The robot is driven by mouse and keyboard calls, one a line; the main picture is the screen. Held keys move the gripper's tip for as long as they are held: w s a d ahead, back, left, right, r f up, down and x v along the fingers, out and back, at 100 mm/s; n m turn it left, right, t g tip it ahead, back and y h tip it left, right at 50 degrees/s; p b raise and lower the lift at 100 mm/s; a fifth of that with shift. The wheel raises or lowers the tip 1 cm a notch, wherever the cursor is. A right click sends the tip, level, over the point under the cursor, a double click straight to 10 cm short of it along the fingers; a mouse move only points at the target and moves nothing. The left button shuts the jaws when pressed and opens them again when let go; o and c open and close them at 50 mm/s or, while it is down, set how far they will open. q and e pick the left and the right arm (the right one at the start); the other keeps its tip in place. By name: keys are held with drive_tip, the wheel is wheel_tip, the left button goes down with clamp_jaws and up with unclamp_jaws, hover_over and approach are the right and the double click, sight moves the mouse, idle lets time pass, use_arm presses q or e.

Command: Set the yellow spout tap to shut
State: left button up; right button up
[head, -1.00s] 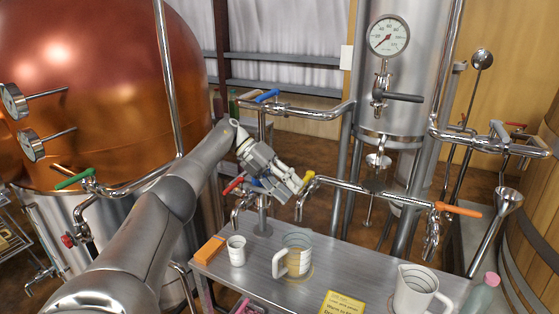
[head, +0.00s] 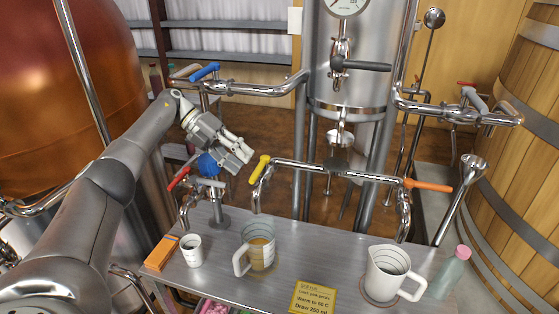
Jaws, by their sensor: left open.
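The yellow tap handle (head: 260,168) sits at the left end of a horizontal steel pipe. It slants up to the right above its down-turned spout (head: 255,196). My left gripper (head: 244,155) is open and empty, just up and left of the yellow handle. A small gap shows between its fingers and the handle in the picture; depth is hard to judge. My right gripper is out of view.
An orange handle (head: 428,185) is on the same pipe's right end. Red (head: 178,179) and blue (head: 207,165) handles are close below my left gripper. On the table (head: 220,283) stand a jug with amber liquid (head: 262,252), a white cup (head: 191,250), a white jug (head: 386,273) and a bottle (head: 448,272).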

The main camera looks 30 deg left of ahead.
sight(259, 169)
use_arm(q)
drive_tip(key=x, duration=0.4)
drive_tip(key=shift+w+d+f, duration=0.1)
drive_tip(key=shift+w+f, duration=0.1)
drive_tip(key=shift+f, duration=0.05)
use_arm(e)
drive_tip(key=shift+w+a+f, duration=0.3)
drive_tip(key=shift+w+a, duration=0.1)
